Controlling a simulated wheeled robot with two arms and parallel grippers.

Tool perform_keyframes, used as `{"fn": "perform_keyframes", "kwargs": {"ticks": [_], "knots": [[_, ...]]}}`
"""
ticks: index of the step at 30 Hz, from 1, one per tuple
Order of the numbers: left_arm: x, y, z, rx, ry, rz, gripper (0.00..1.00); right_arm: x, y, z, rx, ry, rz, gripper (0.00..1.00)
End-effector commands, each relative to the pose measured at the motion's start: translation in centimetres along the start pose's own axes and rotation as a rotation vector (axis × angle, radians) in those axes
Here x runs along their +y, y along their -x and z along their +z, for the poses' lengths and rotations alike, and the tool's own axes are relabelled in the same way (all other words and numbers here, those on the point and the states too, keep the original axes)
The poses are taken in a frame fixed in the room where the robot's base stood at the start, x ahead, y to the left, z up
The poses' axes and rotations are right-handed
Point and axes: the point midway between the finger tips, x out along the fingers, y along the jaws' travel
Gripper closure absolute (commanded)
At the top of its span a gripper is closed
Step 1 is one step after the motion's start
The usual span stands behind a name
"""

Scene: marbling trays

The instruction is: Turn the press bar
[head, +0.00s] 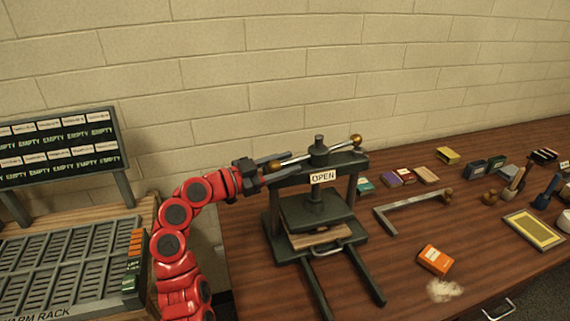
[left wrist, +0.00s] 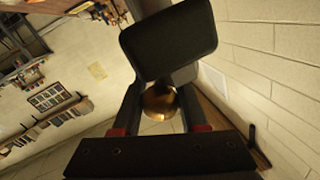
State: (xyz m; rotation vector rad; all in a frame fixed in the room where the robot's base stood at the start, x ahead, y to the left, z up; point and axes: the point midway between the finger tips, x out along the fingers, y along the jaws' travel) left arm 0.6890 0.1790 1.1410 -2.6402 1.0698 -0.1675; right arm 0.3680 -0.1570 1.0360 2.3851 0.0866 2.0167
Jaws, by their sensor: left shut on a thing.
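The dark press (head: 318,215) stands on the wooden table, with a sign reading "OPEN" on its top beam. Its press bar (head: 338,146) runs across the screw on top, with a brass knob at the right end and another at the left end. My left gripper (head: 280,162) reaches in from the left and is shut on the left end of the bar. In the left wrist view the brass knob (left wrist: 160,103) sits between the fingers. The plate below is raised over a wooden board (head: 320,238). My right gripper is not in view.
A slotted rack (head: 60,265) and a board of "EMPTY" labels (head: 58,147) stand at left. An orange box (head: 434,260), a metal angle (head: 405,214) and several small boxes and tools lie right of the press. The brick wall (head: 240,80) is close behind.

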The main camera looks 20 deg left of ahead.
Motion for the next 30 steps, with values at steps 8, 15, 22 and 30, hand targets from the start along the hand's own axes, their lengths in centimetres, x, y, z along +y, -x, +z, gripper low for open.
{"fn": "perform_keyframes", "kwargs": {"ticks": [8,15,22,30], "knots": [[0.0,0.01,0.0,0.0,0.0,0.0,1.0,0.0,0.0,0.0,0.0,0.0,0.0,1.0],[-0.01,0.02,0.0,0.0,0.001,0.0,1.0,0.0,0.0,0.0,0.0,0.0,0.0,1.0],[-0.01,0.02,-0.01,0.0,0.001,0.0,1.0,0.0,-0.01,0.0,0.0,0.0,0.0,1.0],[-0.01,0.02,-0.01,0.0,0.001,0.0,1.0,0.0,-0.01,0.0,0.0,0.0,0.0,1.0]]}}
